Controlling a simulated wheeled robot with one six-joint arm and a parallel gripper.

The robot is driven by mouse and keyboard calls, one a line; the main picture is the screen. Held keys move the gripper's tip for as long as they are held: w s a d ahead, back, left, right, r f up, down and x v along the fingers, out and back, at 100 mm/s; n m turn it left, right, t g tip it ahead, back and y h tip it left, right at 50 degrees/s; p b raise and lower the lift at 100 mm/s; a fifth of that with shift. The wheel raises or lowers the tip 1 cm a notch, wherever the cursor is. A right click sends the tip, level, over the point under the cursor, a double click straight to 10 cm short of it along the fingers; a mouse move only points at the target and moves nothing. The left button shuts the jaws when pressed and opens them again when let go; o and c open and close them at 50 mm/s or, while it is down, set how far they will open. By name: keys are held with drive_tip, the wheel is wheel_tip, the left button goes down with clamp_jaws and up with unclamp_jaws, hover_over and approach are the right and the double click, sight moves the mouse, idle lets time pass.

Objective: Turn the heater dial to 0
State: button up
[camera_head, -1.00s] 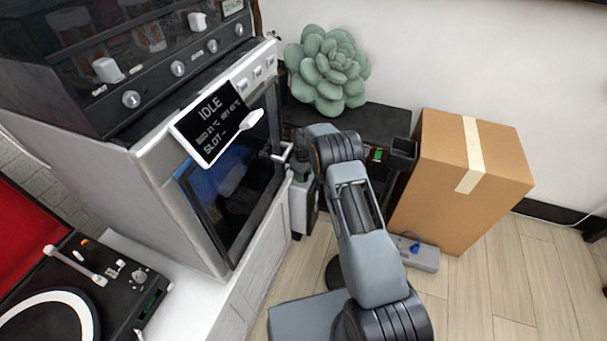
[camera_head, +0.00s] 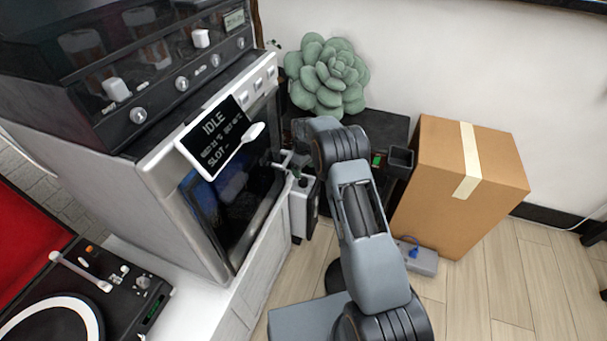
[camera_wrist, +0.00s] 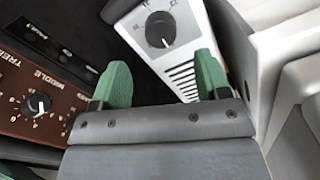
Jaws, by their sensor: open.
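The heater (camera_wrist: 172,45) is a white box with dark slots, seen beyond my fingertips in the wrist view. Its dial (camera_wrist: 160,29) is a dark round knob with printed marks around it. A small white mark shows near the knob's lower edge; I cannot read the number it points to. My gripper (camera_wrist: 162,82) is open, its green fingertips apart with nothing between them. The dial lies ahead of the gap and looks untouched. In the head view the heater (camera_head: 301,208) stands low beside the oven-like machine, partly hidden by my arm.
A brown panel with a knob (camera_wrist: 38,104) lies left of my gripper in the wrist view. In the head view, the machine with the IDLE screen (camera_head: 215,137) stands left. A cardboard box (camera_head: 450,190) is right, a succulent (camera_head: 328,75) behind. Open floor lies front right.

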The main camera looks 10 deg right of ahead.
wheel_tip(320, 180, up, 7)
drive_tip(key=p, duration=0.1)
drive_tip(key=shift+p, duration=0.3)
drive_tip(key=shift+r, duration=0.1)
wheel_tip(320, 180, up, 14)
drive_tip(key=m+p, duration=0.1)
drive_tip(key=p, duration=0.5)
hover_over(304, 180)
drive_tip(key=s, duration=0.4)
drive_tip(key=s+r+m+t+p, duration=0.2)
drive_tip(key=s+r+p, duration=0.55)
drive_tip(key=r, duration=0.75)
drive_tip(key=s+r+m+p, duration=0.2)
drive_tip(key=s+r+p, duration=0.4)
drive_tip(key=s, duration=0.5)
drive_tip(key=s+r+m+t+p, duration=0.1)
drive_tip(key=s+r+m+p, duration=0.1)
drive_tip(key=s+r+p, duration=0.5)
drive_tip(key=s+r, duration=0.3)
drive_tip(key=s, duration=0.1)
drive_tip(key=shift+s+a+r+t, duration=0.2)
drive_tip(key=shift+a+t, duration=0.1)
